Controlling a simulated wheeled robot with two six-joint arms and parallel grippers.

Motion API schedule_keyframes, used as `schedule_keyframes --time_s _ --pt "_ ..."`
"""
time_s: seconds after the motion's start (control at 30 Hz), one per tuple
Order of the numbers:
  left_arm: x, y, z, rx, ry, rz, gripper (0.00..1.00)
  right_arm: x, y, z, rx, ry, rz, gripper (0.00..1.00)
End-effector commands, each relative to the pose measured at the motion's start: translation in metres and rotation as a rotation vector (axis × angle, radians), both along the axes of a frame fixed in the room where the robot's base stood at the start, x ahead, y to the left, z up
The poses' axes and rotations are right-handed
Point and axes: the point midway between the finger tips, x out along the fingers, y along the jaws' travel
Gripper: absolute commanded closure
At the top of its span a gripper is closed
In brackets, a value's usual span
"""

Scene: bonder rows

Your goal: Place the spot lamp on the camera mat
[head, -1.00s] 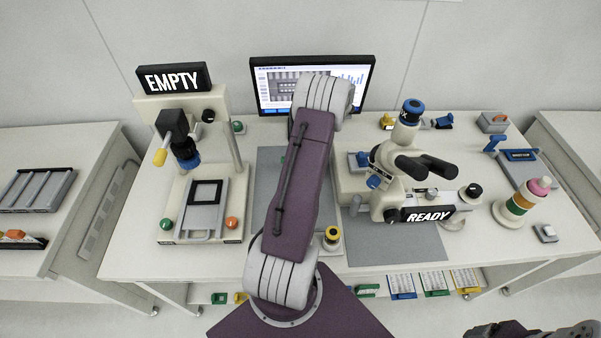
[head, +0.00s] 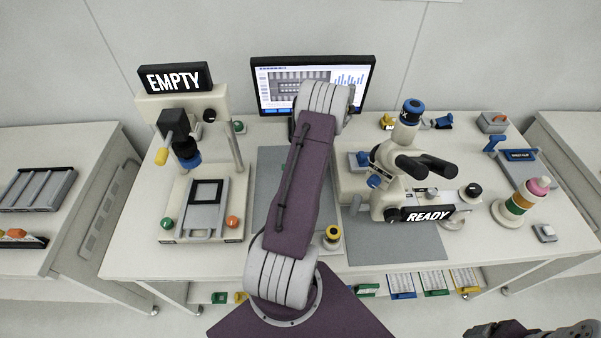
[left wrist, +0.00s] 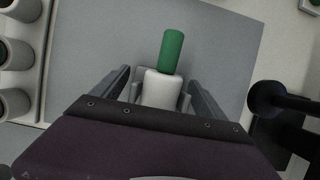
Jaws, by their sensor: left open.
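In the left wrist view, a green cylinder with a pale rounded body (left wrist: 172,52), which may be the spot lamp, lies over a grey mat (left wrist: 225,50). My left gripper (left wrist: 160,86) is open, with its fingers on either side of the pale body; whether they touch it is unclear. In the head view my left arm hides this gripper and the object. Grey mat areas show there left of my arm (head: 268,185) and below the microscope (head: 400,252); I cannot tell which is the camera mat. My right gripper is not clearly seen.
A press-like station with an EMPTY sign (head: 175,78) stands on the left. A microscope with a READY sign (head: 428,214) stands on the right, with a striped stack (head: 521,202) beyond it. A monitor (head: 312,88) stands behind. A dark round-ended part (left wrist: 268,97) is right of my gripper.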

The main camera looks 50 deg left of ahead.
Motion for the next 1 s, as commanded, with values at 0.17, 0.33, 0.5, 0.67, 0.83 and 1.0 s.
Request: schedule_keyframes --time_s 0.17,0.33,0.5,0.67,0.83,1.0 --pt "0.011 -0.007 0.03 0.004 -0.006 -0.002 0.17 0.0 0.0 -0.004 0.0 0.0 0.0 0.17" --pt "0.025 -0.018 0.072 0.003 -0.006 -0.002 0.17 0.0 0.0 -0.007 0.0 0.0 0.0 0.17" --pt "0.034 -0.025 0.101 0.002 -0.004 -0.002 0.17 0.0 0.0 -0.007 0.0 0.0 0.0 0.17" --pt "0.036 -0.028 0.112 0.001 -0.001 0.0 0.17 0.0 0.0 -0.007 0.0 0.0 0.0 0.17" --pt "0.036 -0.028 0.112 0.0 0.0 0.0 0.17 0.0 0.0 -0.007 0.0 0.0 0.0 0.17" --pt "0.036 -0.028 0.112 0.0 0.0 0.0 0.17 0.0 0.0 -0.007 0.0 0.0 0.0 0.17"
